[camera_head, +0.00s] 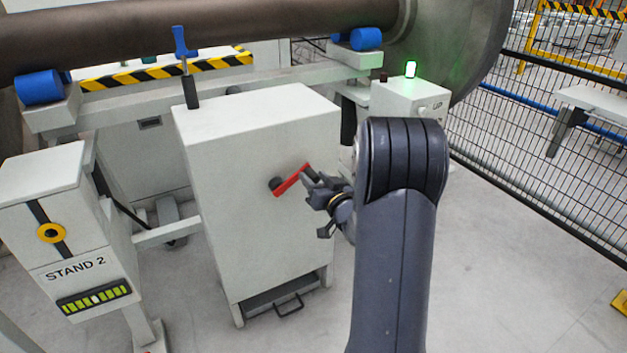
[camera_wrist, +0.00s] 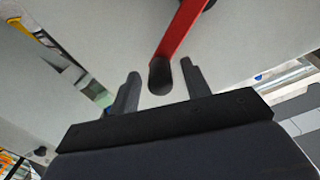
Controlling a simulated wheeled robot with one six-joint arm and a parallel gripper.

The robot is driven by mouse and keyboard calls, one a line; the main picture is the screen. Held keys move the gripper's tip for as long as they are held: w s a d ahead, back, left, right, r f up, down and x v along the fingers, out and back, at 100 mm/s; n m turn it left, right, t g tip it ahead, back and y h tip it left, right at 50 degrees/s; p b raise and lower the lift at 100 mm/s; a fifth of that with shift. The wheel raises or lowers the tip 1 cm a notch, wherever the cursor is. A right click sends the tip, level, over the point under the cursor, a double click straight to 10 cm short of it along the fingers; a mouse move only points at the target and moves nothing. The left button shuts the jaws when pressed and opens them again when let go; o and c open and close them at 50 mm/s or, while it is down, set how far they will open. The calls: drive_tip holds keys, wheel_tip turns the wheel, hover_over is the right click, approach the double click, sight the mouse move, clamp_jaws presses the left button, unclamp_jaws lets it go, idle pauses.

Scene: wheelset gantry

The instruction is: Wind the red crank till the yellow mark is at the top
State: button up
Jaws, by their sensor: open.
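The red crank (camera_head: 292,180) is on the front face of a pale grey cabinet (camera_head: 262,235). Its red arm slants up to the right from a dark hub. In the wrist view the red arm (camera_wrist: 183,28) comes down from the top to a black handle (camera_wrist: 160,77). My gripper (camera_head: 313,190) is open at the crank's right end. In the wrist view the handle shows between its two fingers, with gaps on both sides. I cannot make out a yellow mark on the crank, and my gripper partly hides the crank's outer end.
A big brown shaft (camera_head: 200,32) lies on blue rollers (camera_head: 40,87) behind the cabinet. A box marked STAND 2 (camera_head: 60,235) stands at left. A small box with a lit green lamp (camera_head: 410,69) is behind my arm.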

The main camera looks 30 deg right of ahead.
drive_tip(key=shift+w, duration=0.55)
clamp_jaws()
